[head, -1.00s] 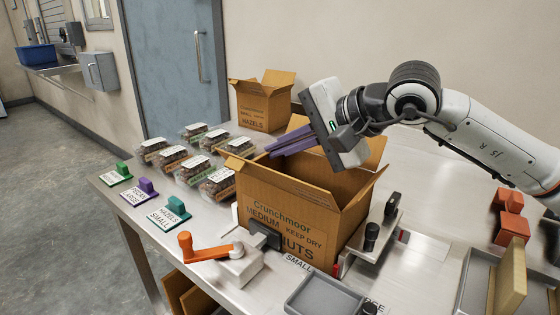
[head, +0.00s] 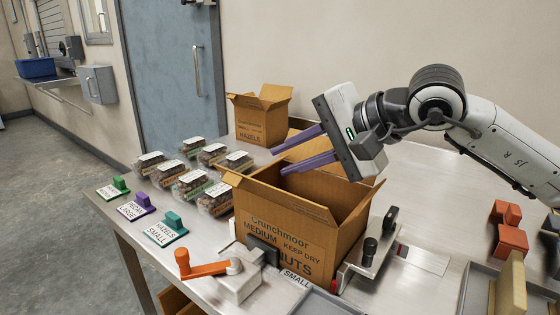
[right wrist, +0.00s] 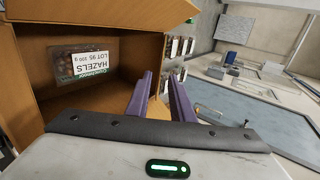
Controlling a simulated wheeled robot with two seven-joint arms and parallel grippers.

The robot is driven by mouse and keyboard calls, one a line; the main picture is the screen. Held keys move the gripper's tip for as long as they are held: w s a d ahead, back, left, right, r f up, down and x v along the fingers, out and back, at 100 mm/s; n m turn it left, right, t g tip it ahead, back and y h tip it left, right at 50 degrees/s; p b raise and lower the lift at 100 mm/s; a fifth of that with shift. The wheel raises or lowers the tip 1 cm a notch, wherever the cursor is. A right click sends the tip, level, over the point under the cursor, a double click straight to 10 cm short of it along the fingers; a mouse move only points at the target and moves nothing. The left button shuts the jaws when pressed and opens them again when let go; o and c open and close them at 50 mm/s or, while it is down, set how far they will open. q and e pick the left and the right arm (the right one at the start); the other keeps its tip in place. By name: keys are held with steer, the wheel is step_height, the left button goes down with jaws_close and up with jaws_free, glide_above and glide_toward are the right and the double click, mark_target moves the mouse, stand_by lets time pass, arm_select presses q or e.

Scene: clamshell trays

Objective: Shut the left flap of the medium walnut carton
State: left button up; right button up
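The medium walnut carton (head: 283,222) stands open-topped on the steel table in the head view, its front marked Crunchmoor, MEDIUM and NUTS. A back flap is partly hidden by my right gripper. My right gripper (head: 278,162) is above the carton, its two purple fingers apart and pointing left over the opening. In the right wrist view the fingers (right wrist: 160,76) are apart with nothing between them. That view also shows the inside of a carton (right wrist: 110,15) with a tray labelled HAZELS (right wrist: 88,62). My left gripper is not in view.
A smaller hazels carton (head: 262,120) stands open behind. Several clamshell trays (head: 192,186) sit left of the medium carton. A label stamp with a teal handle (head: 172,222) and an orange-handled clamp (head: 205,265) stand on the front side. The table to the right is partly clear.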

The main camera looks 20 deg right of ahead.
steer(key=v, duration=0.7)
steer(key=shift+r, duration=0.15)
